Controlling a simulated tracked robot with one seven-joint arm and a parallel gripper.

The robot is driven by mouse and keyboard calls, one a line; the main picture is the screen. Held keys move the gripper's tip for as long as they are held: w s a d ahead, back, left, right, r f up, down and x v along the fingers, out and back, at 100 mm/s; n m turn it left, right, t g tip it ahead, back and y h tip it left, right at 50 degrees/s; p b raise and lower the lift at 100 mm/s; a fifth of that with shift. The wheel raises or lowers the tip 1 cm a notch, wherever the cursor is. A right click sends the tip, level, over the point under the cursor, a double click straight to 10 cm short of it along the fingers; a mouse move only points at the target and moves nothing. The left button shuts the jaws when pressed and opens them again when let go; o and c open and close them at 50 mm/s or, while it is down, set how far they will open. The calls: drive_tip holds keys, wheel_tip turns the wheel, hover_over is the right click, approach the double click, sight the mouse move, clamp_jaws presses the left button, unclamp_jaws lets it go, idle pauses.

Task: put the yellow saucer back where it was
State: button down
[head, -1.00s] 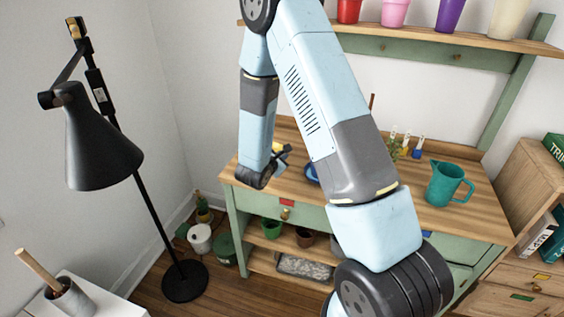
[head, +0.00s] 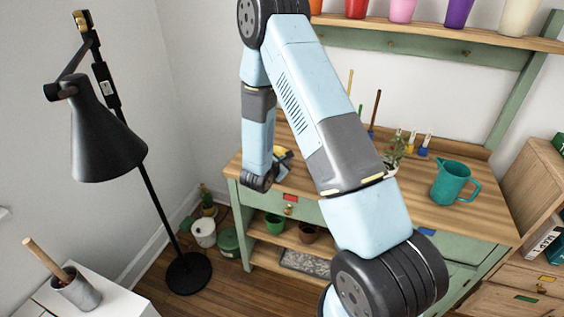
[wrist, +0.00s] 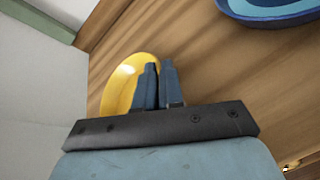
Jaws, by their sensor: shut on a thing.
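The yellow saucer (wrist: 120,80) shows in the wrist view at the left of my fingers, partly hidden behind them. My gripper (wrist: 157,82) is shut on its rim. In the head view a small part of the yellow saucer (head: 280,151) shows beside my gripper (head: 287,157), at the left end of the wooden bench top (head: 430,205). My wrist hides most of the saucer there. I cannot tell whether the saucer touches the bench top.
A blue dish (wrist: 268,12) lies at the upper right of the wrist view. A teal jug (head: 451,180) stands on the bench's right side. A black floor lamp (head: 105,140) stands at left. A shelf with coloured pots (head: 403,9) is above the bench.

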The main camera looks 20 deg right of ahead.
drive_tip(key=c, duration=1.5)
unclamp_jaws()
drive_tip(key=shift+c, duration=0.2)
drive_tip(key=v, duration=1.2)
drive_tip(key=s+d+r+m+g+h, duration=0.1)
drive_tip(key=s+d+r+m+g, duration=0.4)
drive_tip(key=r, duration=0.5)
drive_tip(key=s+d+r+m+g, duration=0.4)
drive_tip(key=s+d+r+m, duration=0.35)
drive_tip(key=r, duration=0.25)
drive_tip(key=s+a+r+m+t+y, duration=0.2)
drive_tip(key=s+a+r+m+y, duration=0.1)
drive_tip(key=s+r, duration=0.4)
drive_tip(key=s+a+r+m+t+y, duration=0.2)
drive_tip(key=s+a+r+m+y, duration=0.1)
drive_tip(key=s+r+m+y, duration=0.3)
drive_tip(key=shift+s+r+y, duration=0.5)
drive_tip(key=shift+y, duration=0.1)
